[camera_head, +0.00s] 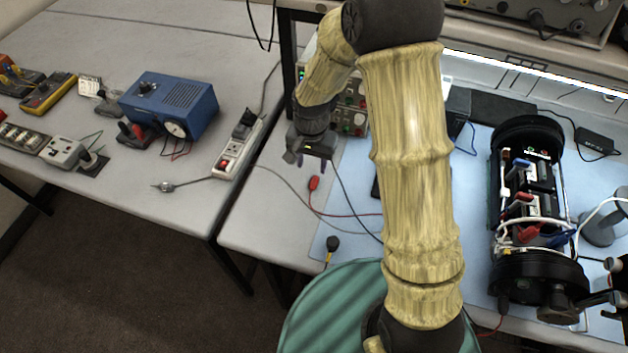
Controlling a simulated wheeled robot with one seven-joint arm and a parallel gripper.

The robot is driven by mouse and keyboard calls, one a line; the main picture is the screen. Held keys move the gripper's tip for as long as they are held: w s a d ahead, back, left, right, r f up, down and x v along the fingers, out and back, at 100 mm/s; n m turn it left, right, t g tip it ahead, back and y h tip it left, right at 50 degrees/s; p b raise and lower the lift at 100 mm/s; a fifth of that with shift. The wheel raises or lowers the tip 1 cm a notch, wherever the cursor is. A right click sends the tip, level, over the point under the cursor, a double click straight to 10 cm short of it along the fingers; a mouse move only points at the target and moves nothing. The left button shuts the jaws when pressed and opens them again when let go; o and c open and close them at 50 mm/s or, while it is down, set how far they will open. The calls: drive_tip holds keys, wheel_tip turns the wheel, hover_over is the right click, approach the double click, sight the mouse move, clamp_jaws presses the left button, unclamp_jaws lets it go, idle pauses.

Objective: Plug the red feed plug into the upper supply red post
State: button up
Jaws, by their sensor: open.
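The red feed plug (314,183) lies on the grey bench near its left edge, with a red cable trailing right from it. My gripper (310,165) is open and empty, pointing down just above and behind the red plug, apart from it as far as I can tell. A supply unit (350,103) with red and green posts stands behind my gripper. My arm covers part of it, and I cannot tell which red post is the upper one.
A black plug (332,243) lies at the bench's front edge. A power strip (238,150) and a blue box (170,105) are on the left bench. Thin cables cross near my gripper.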

sight(313, 182)
wheel_tip(313, 182, down, 3)
drive_tip(key=shift+f, duration=0.2)
drive_tip(key=shift+f+p, duration=0.1)
drive_tip(key=shift+p, duration=0.2)
drive_tip(key=f, duration=0.1)
drive_tip(key=f+p, duration=0.1)
drive_tip(key=f, duration=0.1)
drive_tip(key=shift+w+d+f+p, duration=0.1)
drive_tip(key=shift+d+f+p, duration=0.15)
drive_tip(key=shift+p, duration=0.1)
drive_tip(key=shift+a+f, duration=0.1)
drive_tip(key=shift+f, duration=0.65)
clamp_jaws()
